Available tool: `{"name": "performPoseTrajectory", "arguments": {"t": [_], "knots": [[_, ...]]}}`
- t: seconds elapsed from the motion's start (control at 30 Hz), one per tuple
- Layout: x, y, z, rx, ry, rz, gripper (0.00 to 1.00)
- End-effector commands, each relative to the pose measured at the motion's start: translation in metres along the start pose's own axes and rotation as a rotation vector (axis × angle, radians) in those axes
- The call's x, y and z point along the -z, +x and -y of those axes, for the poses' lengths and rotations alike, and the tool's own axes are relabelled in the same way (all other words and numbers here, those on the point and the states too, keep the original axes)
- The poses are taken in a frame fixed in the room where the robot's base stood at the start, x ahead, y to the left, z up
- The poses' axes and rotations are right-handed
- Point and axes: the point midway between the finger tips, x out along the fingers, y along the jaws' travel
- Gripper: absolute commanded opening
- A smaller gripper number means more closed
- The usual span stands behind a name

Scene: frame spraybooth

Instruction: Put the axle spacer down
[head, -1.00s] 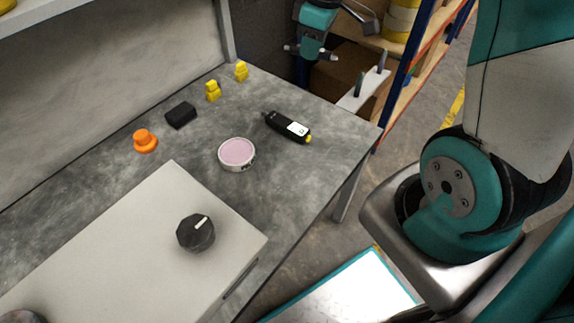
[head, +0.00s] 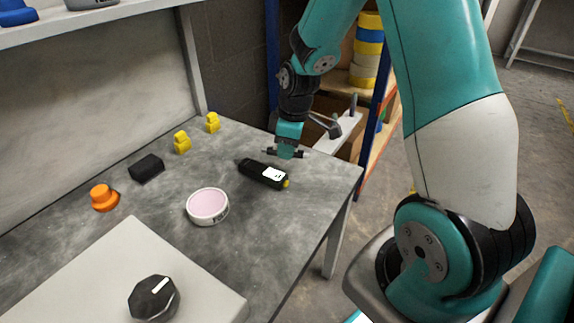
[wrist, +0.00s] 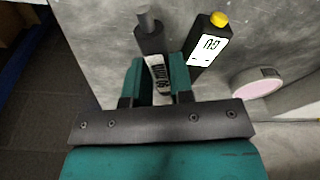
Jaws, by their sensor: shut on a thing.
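My gripper (head: 287,152) is low over the far right part of the grey workbench (head: 320,185), just behind a black handheld device (head: 263,174). In the wrist view its two teal fingers (wrist: 158,78) are shut on a dark, stepped rod-like piece with a grey tip and a pale label, which I take as the axle spacer (wrist: 149,40). In the head view the dark ends of the axle spacer (head: 268,151) stick out beside the fingers. I cannot tell whether it touches the bench. The device's pale screen and yellow end (wrist: 209,42) are close beside it in the wrist view.
A round pink-topped tin (head: 208,206) stands nearer on the bench. Further left are a black block (head: 147,168), an orange knob-shaped piece (head: 104,197) and two yellow pieces (head: 182,142). A pale box (head: 110,265) with a dark knob is in front. Shelving stands behind.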

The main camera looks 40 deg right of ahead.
Motion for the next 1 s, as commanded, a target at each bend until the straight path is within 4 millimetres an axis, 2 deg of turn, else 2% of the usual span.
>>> {"name": "performPoseTrajectory", "arguments": {"t": [0.3,0.67,0.7,0.73,1.0], "knots": [[-0.006,0.042,0.001,0.002,0.0,0.001,0.0],[-0.007,0.045,0.0,0.0,-0.001,0.0,0.0],[-0.006,0.045,0.0,0.0,-0.001,0.0,0.26],[-0.006,0.045,0.0,0.0,-0.001,0.0,0.32],[-0.006,0.044,0.0,-0.001,0.0,0.0,0.32]]}}
